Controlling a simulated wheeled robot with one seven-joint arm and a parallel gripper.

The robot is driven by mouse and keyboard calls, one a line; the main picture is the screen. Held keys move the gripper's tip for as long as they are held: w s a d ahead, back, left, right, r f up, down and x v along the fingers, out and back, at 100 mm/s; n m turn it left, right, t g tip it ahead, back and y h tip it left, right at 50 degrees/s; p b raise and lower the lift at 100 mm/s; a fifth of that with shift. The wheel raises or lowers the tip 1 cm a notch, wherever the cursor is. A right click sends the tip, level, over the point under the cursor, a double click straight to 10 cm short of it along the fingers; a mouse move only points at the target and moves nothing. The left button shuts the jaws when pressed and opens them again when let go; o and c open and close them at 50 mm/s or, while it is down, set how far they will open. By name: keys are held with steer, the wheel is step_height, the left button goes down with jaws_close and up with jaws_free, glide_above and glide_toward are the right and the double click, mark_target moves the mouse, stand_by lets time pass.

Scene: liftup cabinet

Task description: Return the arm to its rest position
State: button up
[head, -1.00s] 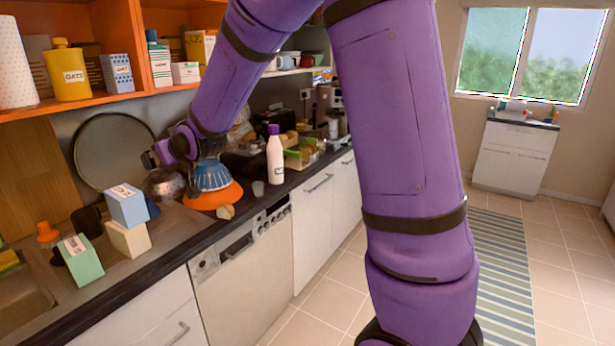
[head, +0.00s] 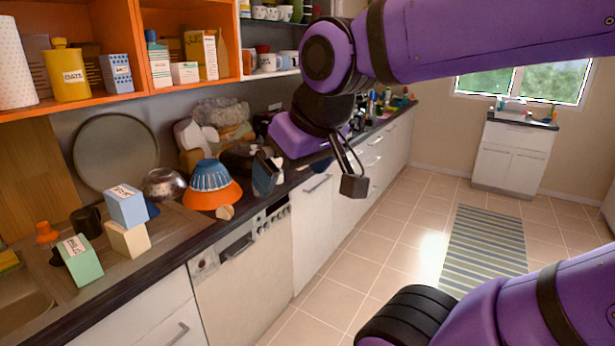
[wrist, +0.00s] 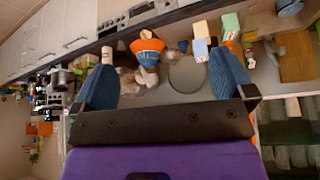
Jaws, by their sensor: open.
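My gripper (head: 309,180) is open in the head view, with its two fingers spread wide and nothing between them. It hangs in front of the counter, to the right of the stacked blue and orange bowls (head: 212,180), touching nothing that I can see. My purple arm reaches in from the right, high in the picture. In the wrist view my gripper (wrist: 164,78) shows blue finger pads well apart, with the counter items some way beyond them.
The dark counter (head: 150,245) holds several boxes, a metal bowl (head: 164,184) and a round pan (head: 115,152). Orange shelves (head: 132,96) overhang it at left. White cabinets (head: 312,222) stand below. The tiled floor (head: 385,252) is clear around a striped rug (head: 485,250).

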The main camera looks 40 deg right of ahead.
steer(key=s, duration=0.3)
steer(key=shift+d+f+g, duration=0.1)
steer(key=shift+f+g, duration=0.2)
stand_by(1.1)
steer(key=w+a+r, duration=0.1)
steer(key=w+r, duration=0.1)
steer(key=w, duration=0.6)
steer(key=w+a+r, duration=0.1)
steer(key=w+r, duration=0.2)
steer(key=w, duration=0.6)
steer(key=n+t+y, duration=0.2)
steer(key=n+t, duration=0.1)
glide_above(122, 192)
steer(key=s+d, duration=0.2)
steer(key=s, duration=0.4)
step_height(122, 192, down, 19)
steer(key=shift+s+x, duration=0.25)
steer(key=shift+x, duration=5.1)
steer(key=shift+a+f, duration=0.15)
steer(key=shift+f, duration=0.05)
